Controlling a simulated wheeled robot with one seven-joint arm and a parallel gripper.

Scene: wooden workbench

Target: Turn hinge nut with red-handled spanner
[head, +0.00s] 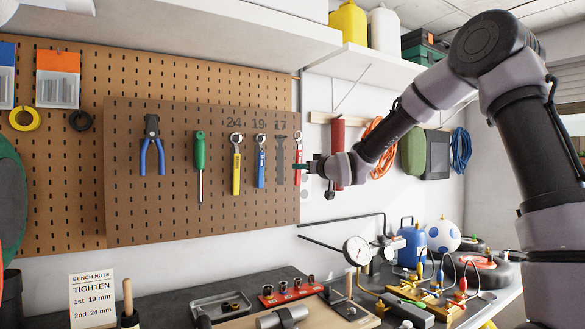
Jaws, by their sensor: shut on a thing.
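The red-handled spanner (298,146) is upright in front of the right edge of the tool pegboard, just right of the bare dark outline under the number 17. My gripper (304,168) is shut on it, with my arm reaching in from the right. My gripper covers part of the spanner. A yellow-handled spanner (236,170) hangs under 24 and a blue-handled spanner (261,168) under 19. I cannot make out which part on the bench is the hinge nut.
Pliers (152,150) and a green screwdriver (200,165) hang on the pegboard (180,218). A card (92,300) reads "Bench nuts, tighten, 1st 19 mm, 2nd 24 mm". A dial gauge (357,251), a red socket rail (290,293) and brass fittings (430,302) crowd the bench below.

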